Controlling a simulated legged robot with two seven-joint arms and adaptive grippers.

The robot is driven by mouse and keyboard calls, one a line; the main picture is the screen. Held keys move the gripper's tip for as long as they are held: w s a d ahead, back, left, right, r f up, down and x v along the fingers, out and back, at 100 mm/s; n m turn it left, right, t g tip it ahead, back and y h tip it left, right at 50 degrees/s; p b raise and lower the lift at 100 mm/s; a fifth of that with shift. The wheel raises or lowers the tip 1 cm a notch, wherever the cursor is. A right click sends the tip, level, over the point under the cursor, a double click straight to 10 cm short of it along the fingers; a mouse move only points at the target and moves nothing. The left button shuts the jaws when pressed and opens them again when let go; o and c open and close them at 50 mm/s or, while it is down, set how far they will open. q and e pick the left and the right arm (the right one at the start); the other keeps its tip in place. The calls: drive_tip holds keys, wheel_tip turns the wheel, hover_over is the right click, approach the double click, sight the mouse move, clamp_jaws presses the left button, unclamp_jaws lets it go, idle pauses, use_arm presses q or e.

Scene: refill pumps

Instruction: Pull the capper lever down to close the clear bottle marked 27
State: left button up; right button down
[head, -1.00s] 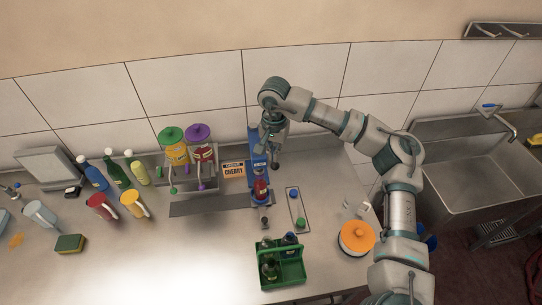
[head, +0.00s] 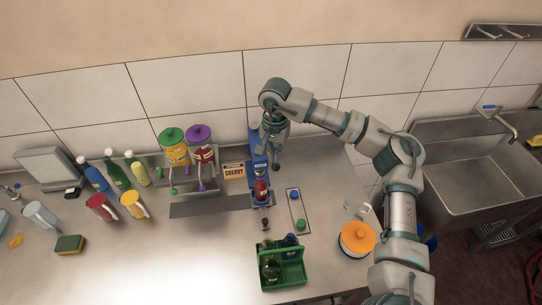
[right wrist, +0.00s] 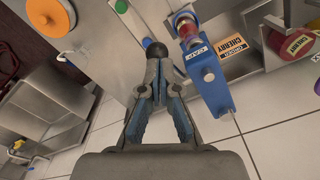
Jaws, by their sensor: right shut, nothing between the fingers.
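The blue capper (head: 256,146) stands at the back of the counter; it also shows in the right wrist view (right wrist: 209,85). A bottle with red contents (head: 261,188) stands upright in it and also shows in the wrist view (right wrist: 186,27). No 27 is legible. A black ball knob (right wrist: 157,49), apparently the lever's, is at my right fingertips. My right gripper (right wrist: 157,70) is shut, nothing between its fingers, beside the capper; in the head view it (head: 274,152) is partly hidden by its own wrist. My left gripper is not in view.
A green carrier (head: 282,281) with dark bottles stands in front. Blue (head: 294,194) and green (head: 301,224) caps lie on an outlined strip to the right. An orange-lidded pot (head: 357,238) is near my right arm. Pump jars (head: 173,150) stand left of the CHERRY sign (head: 234,171).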

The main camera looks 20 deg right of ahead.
sight(277, 166)
drive_tip(key=shift+f, duration=0.2)
drive_tip(key=shift+d+f+b, duration=0.5)
drive_tip(key=shift+f+b, duration=0.15)
drive_tip(key=shift+f, duration=0.25)
drive_tip(key=shift+a, duration=0.1)
drive_tip(key=shift+s+a+f, duration=0.15)
drive_tip(key=shift+a+f, duration=0.05)
drive_tip(key=shift+a, duration=0.05)
drive_tip(key=shift+s+a+f+b, duration=0.15)
drive_tip(key=shift+s+f+b, duration=0.1)
drive_tip(key=shift+f+b, duration=0.35)
drive_tip(key=shift+d+f, duration=0.1)
drive_tip(key=shift+d, duration=0.1)
